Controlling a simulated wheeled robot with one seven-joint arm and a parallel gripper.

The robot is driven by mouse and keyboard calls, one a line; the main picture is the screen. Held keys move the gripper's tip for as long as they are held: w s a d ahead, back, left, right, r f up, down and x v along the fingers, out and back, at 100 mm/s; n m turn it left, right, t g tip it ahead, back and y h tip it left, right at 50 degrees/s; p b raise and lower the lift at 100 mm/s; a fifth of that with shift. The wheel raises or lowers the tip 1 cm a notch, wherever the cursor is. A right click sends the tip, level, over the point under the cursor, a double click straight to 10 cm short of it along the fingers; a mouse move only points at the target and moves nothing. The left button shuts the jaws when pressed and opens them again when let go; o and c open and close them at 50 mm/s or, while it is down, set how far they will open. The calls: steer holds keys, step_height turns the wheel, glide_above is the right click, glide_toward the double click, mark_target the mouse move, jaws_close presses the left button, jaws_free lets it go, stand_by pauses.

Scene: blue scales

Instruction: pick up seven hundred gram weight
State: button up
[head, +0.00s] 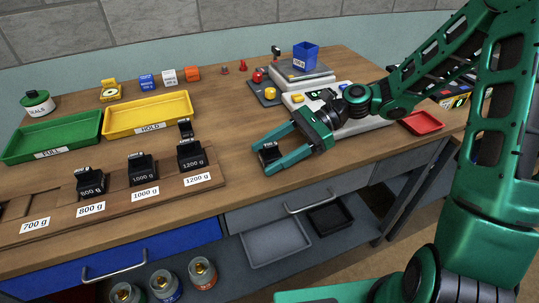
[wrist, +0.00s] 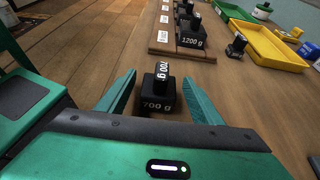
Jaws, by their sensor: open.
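The black seven hundred gram weight (wrist: 158,93) stands upright on the wooden table, with "700 g" printed on its base and top. In the wrist view it sits between the two spread fingers of my gripper (wrist: 157,95), with gaps on both sides. In the head view the weight (head: 269,154) shows between the fingertips of my green gripper (head: 272,152), which is low over the table. My gripper is open.
A wooden rack (head: 120,204) holds black weights, including the 800 g (head: 90,183), 1000 g (head: 142,169) and 1200 g (head: 190,155). Another small black weight (head: 186,128) stands behind it. A yellow tray (head: 148,114), a green tray (head: 50,138) and scales stand farther back.

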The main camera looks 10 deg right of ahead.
steer(key=shift+c, duration=0.7)
jaws_close()
